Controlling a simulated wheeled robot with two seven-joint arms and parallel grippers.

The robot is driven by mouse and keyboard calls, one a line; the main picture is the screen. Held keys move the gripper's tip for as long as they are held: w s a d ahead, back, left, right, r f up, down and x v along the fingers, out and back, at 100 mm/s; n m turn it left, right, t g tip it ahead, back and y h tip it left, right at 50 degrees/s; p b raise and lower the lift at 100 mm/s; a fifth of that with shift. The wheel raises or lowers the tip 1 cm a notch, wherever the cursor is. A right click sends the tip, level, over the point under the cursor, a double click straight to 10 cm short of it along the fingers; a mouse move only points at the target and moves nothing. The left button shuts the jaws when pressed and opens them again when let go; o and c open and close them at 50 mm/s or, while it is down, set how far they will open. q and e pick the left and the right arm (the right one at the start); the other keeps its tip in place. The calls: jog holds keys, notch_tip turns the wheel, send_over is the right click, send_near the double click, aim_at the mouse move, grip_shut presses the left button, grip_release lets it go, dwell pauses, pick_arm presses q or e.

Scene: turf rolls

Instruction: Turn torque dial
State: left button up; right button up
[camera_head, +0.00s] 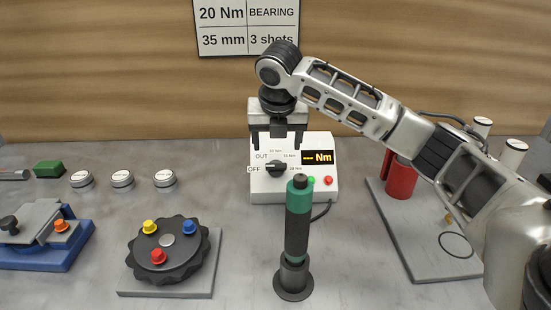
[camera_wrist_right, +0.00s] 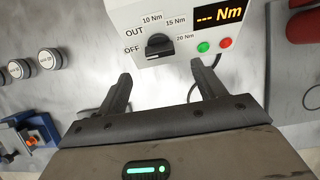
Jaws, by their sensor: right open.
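The black torque dial (camera_head: 277,168) is on the front of a white control box (camera_head: 258,190) and also shows in the right wrist view (camera_wrist_right: 158,46). Labels OFF, OUT, 10 Nm, 15 Nm and 20 Nm surround it. Its bar lies about level, with its light mark at the OFF side. The display (camera_head: 317,157) reads "--- Nm". My right gripper (camera_head: 277,138) is open and empty, in front of the upper part of the box. In the right wrist view its fingers (camera_wrist_right: 160,74) point toward the box, spread to either side of the dial and apart from it. My left gripper is out of view.
A green and black screwdriver (camera_head: 298,222) stands upright in front of the box. A sign (camera_head: 247,28) reads 20 Nm. A black round fixture (camera_head: 167,250) with coloured knobs is at left. A red cylinder (camera_head: 400,180) stands on a grey plate at right.

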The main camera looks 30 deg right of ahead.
aim_at(276, 165)
jog(key=x, duration=0.7)
jog(key=shift+w+d+f, duration=0.15)
jog(key=shift+w+f, duration=0.05)
jog(key=shift+f, duration=0.1)
jog(key=c, duration=1)
